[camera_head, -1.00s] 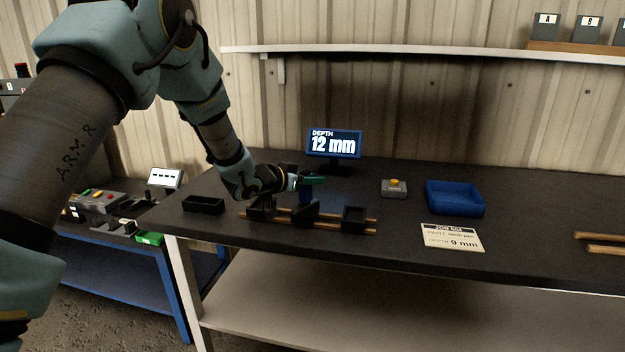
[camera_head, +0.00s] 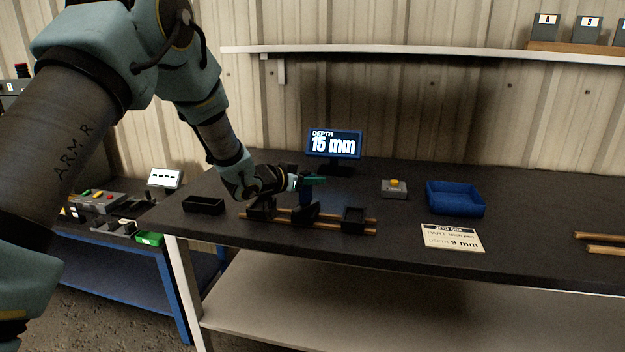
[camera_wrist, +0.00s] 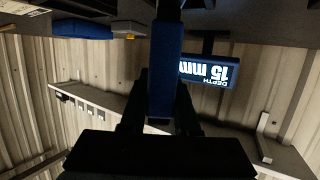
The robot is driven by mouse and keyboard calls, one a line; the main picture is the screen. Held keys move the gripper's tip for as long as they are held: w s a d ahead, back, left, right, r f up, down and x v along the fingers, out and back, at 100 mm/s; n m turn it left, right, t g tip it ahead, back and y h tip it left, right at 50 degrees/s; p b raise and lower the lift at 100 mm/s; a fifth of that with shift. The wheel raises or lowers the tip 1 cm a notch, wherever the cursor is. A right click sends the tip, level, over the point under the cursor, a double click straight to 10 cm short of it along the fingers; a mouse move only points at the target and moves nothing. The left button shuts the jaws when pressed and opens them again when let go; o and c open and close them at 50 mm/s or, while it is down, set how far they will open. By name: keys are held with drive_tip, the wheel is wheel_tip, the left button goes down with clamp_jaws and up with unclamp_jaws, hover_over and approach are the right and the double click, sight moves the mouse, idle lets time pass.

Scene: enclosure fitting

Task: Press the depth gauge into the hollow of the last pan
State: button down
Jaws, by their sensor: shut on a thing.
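My gripper (camera_head: 308,182) is shut on the blue depth gauge (camera_head: 306,198), which points down over the middle black pan (camera_head: 305,216) on the rails. Whether its tip is inside the hollow is hidden. In the wrist view the blue gauge (camera_wrist: 165,75) stands between my dark fingers (camera_wrist: 160,105). Another pan (camera_head: 353,216) sits to the right on the rails and one (camera_head: 262,212) to the left, partly behind my wrist. The depth display (camera_head: 333,144) behind reads 15 mm; it also shows upside down in the wrist view (camera_wrist: 207,71).
A job card (camera_head: 452,238) reads depth 9 mm. A blue bin (camera_head: 455,198) and a grey box with a yellow button (camera_head: 394,189) stand to the right. A black tray (camera_head: 203,205) lies left of the wooden rails (camera_head: 332,222). The bench between the rails and card is clear.

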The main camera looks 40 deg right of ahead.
wheel_tip(320, 180, up, 7)
drive_tip(key=p, duration=0.4)
drive_tip(key=shift+p, duration=0.35)
drive_tip(key=shift+f, duration=0.1)
idle(1.0)
